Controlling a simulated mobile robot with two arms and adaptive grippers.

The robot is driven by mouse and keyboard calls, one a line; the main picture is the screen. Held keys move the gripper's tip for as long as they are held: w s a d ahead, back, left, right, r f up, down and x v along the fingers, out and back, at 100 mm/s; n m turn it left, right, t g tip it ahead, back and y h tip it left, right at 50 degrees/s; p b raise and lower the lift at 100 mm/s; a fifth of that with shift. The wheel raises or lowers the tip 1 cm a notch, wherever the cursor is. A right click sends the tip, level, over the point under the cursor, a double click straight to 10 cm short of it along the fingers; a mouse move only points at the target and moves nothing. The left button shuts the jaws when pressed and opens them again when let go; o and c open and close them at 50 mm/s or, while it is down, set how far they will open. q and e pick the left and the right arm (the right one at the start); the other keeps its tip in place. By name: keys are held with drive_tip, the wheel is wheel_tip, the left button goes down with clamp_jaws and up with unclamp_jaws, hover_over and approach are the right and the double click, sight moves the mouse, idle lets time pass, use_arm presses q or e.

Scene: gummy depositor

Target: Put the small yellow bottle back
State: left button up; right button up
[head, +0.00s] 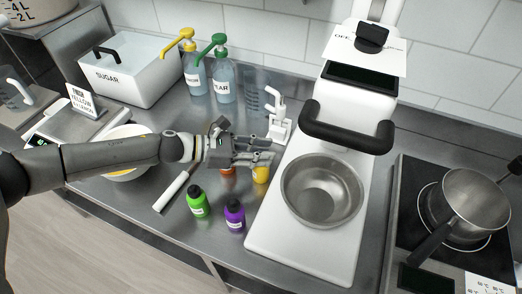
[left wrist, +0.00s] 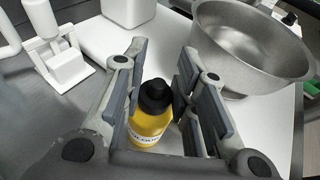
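The small yellow bottle (head: 261,174) with a black cap stands upright on the steel counter, just left of the mixer's white base. It also shows in the left wrist view (left wrist: 148,128), between the fingers. My left gripper (head: 262,157) is at the bottle, its fingers spread on either side of it. The fingers look open in the left wrist view (left wrist: 160,75); the right pad is close to the cap, and contact cannot be told. In the head view the fingers hide the bottle's top. My right gripper is not clearly visible.
Green (head: 198,202), purple (head: 235,216) and orange-red (head: 228,171) small bottles stand nearby. A white-handled tool (head: 171,191) lies left of them. The mixer's steel bowl (head: 322,190) is close on the right. A white pump dispenser (head: 280,126) stands behind the gripper.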

use_arm(q)
drive_tip(key=o, duration=0.3)
drive_tip(key=shift+a+r, duration=0.1)
drive_tip(key=shift+a, duration=0.15)
drive_tip(key=v, duration=1.1)
drive_tip(key=shift+a, duration=0.2)
drive_tip(key=shift+r, duration=0.1)
